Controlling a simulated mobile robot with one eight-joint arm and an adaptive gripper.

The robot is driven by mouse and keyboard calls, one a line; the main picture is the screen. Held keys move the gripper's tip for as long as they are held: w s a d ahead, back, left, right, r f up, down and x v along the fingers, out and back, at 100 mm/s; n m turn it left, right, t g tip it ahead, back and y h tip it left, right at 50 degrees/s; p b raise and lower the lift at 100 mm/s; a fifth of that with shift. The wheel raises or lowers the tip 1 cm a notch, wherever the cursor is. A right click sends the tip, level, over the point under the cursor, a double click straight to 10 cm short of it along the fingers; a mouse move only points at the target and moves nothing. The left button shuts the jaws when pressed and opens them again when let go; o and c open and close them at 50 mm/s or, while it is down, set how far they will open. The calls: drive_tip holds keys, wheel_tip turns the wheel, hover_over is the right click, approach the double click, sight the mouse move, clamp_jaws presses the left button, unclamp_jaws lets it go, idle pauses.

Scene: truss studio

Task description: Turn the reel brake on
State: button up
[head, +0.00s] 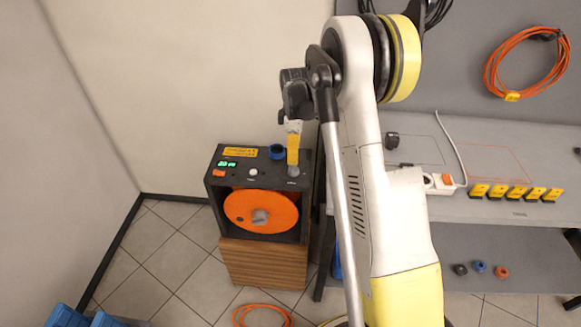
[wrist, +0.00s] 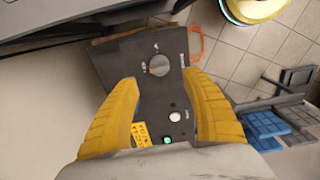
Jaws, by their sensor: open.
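The reel unit's black control panel (head: 236,178) tops a wooden cabinet, with an orange reel (head: 262,211) in its front. A round grey knob (head: 291,171) sits at the panel's right end, below my gripper (head: 293,158). In the wrist view the knob (wrist: 158,65) has a light pointer line and small marks around it, too small to read. My yellow fingers are spread wide; the gripper (wrist: 160,77) points at the knob, which appears between and just beyond the tips, apparently untouched.
A grey workbench (head: 480,208) stands right of the cabinet, with yellow-labelled blocks (head: 510,192) and a white power strip (head: 440,183). An orange cable (head: 262,308) lies on the floor. Blue crates (head: 68,316) stand at lower left. Tiled floor left of the cabinet is clear.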

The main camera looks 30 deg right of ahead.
sight(293, 167)
wheel_tip(293, 167, down, 8)
drive_tip(key=shift+f+b, duration=0.15)
drive_tip(key=shift+b, duration=0.9)
drive_tip(key=c, duration=1.2)
